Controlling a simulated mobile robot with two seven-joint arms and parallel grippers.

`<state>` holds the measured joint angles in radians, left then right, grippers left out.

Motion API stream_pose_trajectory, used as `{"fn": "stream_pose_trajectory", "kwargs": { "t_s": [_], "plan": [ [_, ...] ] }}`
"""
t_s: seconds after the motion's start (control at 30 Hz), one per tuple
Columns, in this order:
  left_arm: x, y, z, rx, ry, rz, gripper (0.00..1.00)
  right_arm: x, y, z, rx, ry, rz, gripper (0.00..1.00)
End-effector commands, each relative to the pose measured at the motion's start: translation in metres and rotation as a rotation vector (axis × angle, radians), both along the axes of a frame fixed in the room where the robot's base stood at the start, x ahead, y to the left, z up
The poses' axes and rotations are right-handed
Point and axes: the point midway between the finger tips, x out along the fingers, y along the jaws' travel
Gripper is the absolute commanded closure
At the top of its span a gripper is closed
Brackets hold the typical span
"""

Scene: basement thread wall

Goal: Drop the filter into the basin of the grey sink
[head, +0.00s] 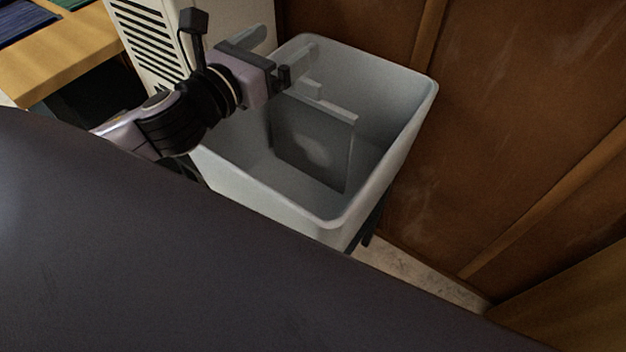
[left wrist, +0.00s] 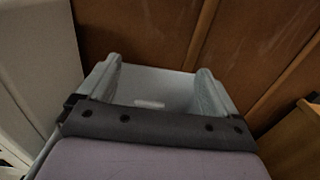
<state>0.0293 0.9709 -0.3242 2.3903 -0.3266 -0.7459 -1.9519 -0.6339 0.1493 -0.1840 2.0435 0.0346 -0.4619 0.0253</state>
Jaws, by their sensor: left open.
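The grey sink (head: 257,194) is a deep, light grey square basin beside the wooden wall. The filter (head: 312,148), a flat dark grey panel, is inside the basin, standing steeply tilted. Whether its lower edge touches the basin floor is unclear. My left gripper (head: 336,81) is over the basin with its light grey fingers spread apart. One finger passes close to the filter's upper edge in the picture. In the left wrist view, the two fingers (left wrist: 158,75) are wide apart with the pale basin between them, and no held object is clear. My right gripper is out of view.
A brown wooden panel wall (head: 530,110) stands behind and right of the sink. A cream vented cabinet (head: 150,35) stands at its left. A wooden table (head: 70,65) is at the upper left. A strip of floor (head: 425,270) shows right of the sink.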

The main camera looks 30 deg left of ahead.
Motion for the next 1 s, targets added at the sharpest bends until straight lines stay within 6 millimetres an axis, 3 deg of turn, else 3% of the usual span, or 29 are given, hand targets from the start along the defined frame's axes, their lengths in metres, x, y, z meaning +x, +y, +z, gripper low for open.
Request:
{"fn": "stream_pose_trajectory", "kwargs": {
  "t_s": [0.3, 1.0],
  "plan": [
    [-0.022, 0.003, 0.000, 0.001, 0.000, 0.001, 0.07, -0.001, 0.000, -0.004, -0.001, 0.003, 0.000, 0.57],
    [-0.024, 0.003, 0.000, 0.000, -0.001, 0.001, 0.07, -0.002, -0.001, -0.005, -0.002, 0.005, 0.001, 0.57]
  ]
}}
